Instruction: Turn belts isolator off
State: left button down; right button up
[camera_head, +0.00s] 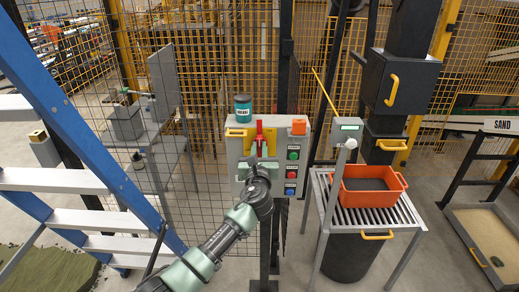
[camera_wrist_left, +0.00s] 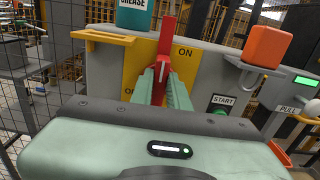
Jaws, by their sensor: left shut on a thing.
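The belts isolator is a red lever (camera_head: 259,132) on a yellow plate on the front of a grey control box (camera_head: 236,172). In the left wrist view the red lever (camera_wrist_left: 167,40) stands about upright. The yellow plate (camera_wrist_left: 186,66) reads "ON" to the right of the lever; lettering starting with "O" shows at lower left, partly hidden by a finger. My left gripper (camera_head: 257,162) reaches up to the box from below. In the left wrist view its green fingers (camera_wrist_left: 163,84) are shut on the lower part of the lever. My right gripper is not in view.
A green start button (camera_head: 293,155) and other buttons are at right. A blue ladder (camera_head: 75,130) stands left; an orange crate (camera_head: 368,197) sits on a slatted stand at right. Mesh fencing is behind.

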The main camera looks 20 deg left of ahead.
pick_arm(q)
jog(key=n+b, duration=0.1)
jog(key=n, duration=0.1)
jog(key=n+b, duration=0.1)
jog(key=n, duration=0.1)
jog(key=shift+s+a+f+n, duration=0.1)
jog(key=shift+a+f+n, duration=0.1)
jog(key=shift+n, duration=0.2)
jog(key=shift+s+a+f+n+b, duration=0.15)
jog(key=shift+n+b, duration=0.95)
jog(key=shift+n, duration=1.05)
jog(key=shift+w+a+f+n+b, duration=0.15)
jog(key=shift+n+b, duration=0.9)
jog(key=shift+n, duration=1.05)
jog(key=shift+s+a+f+n+b, duration=0.1)
jog(key=shift+f+n+b, duration=0.1)
jog(key=shift+n+b, duration=1.45)
jog(key=shift+n+p, duration=0.5)
jog(key=shift+n, duration=0.2)
jog(key=c, duration=1.4)
grip_release()
jog(key=shift+o, duration=0.2)
